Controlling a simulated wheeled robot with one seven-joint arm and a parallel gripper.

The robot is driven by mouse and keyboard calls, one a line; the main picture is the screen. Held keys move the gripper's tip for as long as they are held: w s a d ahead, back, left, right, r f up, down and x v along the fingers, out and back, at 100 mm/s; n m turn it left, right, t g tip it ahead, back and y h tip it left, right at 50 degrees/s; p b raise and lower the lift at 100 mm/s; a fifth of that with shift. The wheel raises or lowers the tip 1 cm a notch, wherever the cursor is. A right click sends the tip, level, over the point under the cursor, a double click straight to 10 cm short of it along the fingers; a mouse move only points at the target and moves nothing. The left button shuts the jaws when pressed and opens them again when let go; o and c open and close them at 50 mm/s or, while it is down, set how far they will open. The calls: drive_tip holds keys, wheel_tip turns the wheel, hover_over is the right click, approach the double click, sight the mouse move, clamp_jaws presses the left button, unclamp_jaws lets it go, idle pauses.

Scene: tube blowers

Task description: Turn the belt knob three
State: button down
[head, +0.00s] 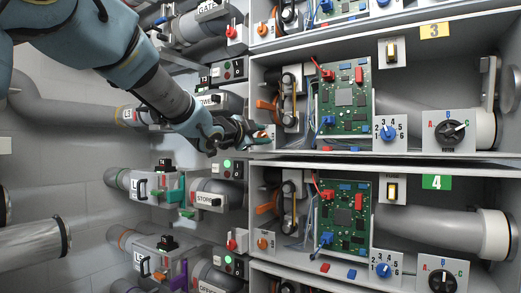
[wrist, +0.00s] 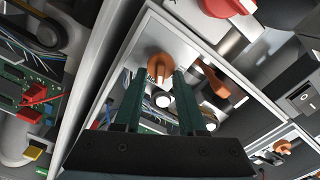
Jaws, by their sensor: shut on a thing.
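The belt knob three is a small orange knob (wrist: 160,68) on a bright metal plate in the wrist view. In the head view it is partly hidden at my fingertips (head: 262,134), on the left edge of the compartment with the yellow 3 label (head: 434,31). My gripper (wrist: 157,74) has one dark finger on each side of the knob and is shut on it. It also shows in the head view (head: 258,136), reaching in from the upper left. The knob's pointer direction is hard to make out.
A like orange knob (head: 262,242) sits below, in the compartment with the green 4 label (head: 436,182). A circuit board (head: 344,97), blue dial (head: 388,132) and black dial (head: 452,133) are to the right. Labelled pipe units, such as the STORE unit (head: 209,200), crowd the left.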

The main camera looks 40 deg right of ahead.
drive_tip(key=m+b, duration=0.1)
drive_tip(key=m, duration=0.1)
drive_tip(key=m+b, duration=0.3)
drive_tip(key=b, duration=0.1)
drive_tip(key=shift+s+f+m, duration=0.1)
drive_tip(key=shift+f+m, duration=0.25)
drive_tip(key=shift+m, duration=0.05)
idle(0.3)
drive_tip(key=c, duration=0.8)
unclamp_jaws()
drive_tip(key=shift+o, duration=0.2)
drive_tip(key=v, duration=1)
drive_tip(key=shift+a+b, duration=0.35)
drive_tip(key=shift+b, duration=0.05)
